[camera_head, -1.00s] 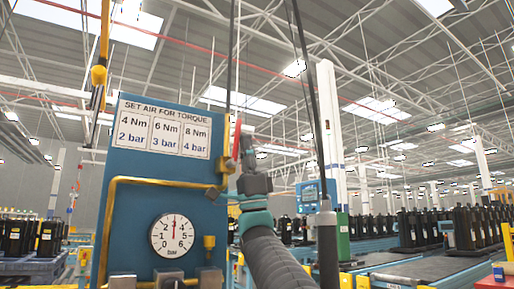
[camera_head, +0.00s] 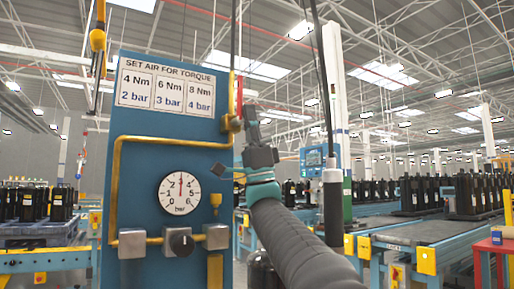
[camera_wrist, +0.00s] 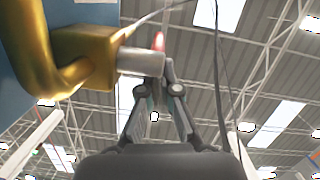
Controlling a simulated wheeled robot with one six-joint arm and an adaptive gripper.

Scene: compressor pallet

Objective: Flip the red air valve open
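The red valve lever (camera_head: 239,96) stands upright at the right edge of the blue panel (camera_head: 140,190), above a brass valve body (camera_head: 232,124). My gripper (camera_head: 250,112) is just right of the lever, pointing up. In the wrist view, the red lever (camera_wrist: 158,41) shows above the silver valve stem (camera_wrist: 140,62), which leaves the brass fitting (camera_wrist: 88,58). My gripper (camera_wrist: 162,82) has its fingers drawn together close by the stem, with nothing visible between them. The stem partly covers the tips, so I cannot tell whether they touch the lever.
A pressure gauge (camera_head: 180,193) on the panel reads near 3, with a black knob (camera_head: 179,242) below. A yellow pipe (camera_head: 115,190) runs along the panel. A black hanging tool (camera_head: 332,200) is right of my arm. Conveyors (camera_head: 430,236) with black cylinders stand farther right.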

